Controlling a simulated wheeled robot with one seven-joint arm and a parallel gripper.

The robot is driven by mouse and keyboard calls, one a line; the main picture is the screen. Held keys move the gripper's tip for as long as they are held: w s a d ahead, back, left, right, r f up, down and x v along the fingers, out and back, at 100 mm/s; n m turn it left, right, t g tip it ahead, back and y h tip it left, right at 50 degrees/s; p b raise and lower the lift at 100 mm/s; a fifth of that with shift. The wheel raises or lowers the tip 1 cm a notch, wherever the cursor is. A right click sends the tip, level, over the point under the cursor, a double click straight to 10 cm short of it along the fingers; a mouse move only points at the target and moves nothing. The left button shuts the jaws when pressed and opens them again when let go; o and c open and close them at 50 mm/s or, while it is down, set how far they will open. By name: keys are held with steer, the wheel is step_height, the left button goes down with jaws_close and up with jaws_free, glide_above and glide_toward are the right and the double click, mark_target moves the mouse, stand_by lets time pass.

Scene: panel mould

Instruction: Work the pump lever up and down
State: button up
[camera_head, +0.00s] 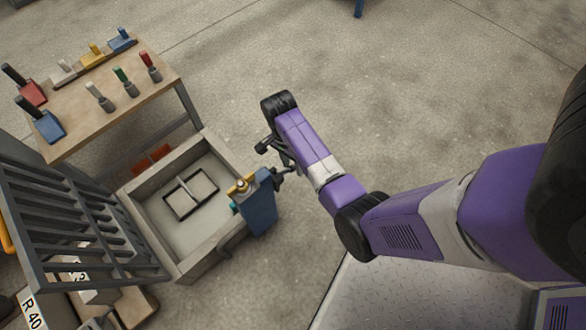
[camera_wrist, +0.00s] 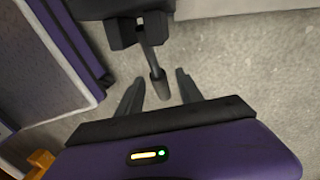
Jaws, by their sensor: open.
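The pump is a blue box (camera_head: 259,203) with a yellow part (camera_head: 240,186) on top, standing at the right side of the mould box. A dark lever (camera_head: 284,172) sticks out from the pump's right side. In the wrist view the lever (camera_wrist: 157,79) is a thin dark rod with a thicker grey end, coming out of a black bracket (camera_wrist: 135,29). My gripper (camera_head: 272,150) is small and dark in the head view. In the wrist view my gripper (camera_wrist: 160,77) is open, one finger on each side of the lever's end, with gaps visible.
The grey mould box (camera_head: 187,266) holds a small rectangular frame (camera_head: 190,194). A barred grey panel (camera_head: 75,226) stands to its left. A wooden table (camera_head: 135,100) with several tools stands behind. Open concrete floor lies beyond and to the right.

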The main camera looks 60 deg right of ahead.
steer(key=shift+s+f, duration=0.15)
steer(key=shift+f, duration=0.65)
jaws_close()
stand_by(0.9)
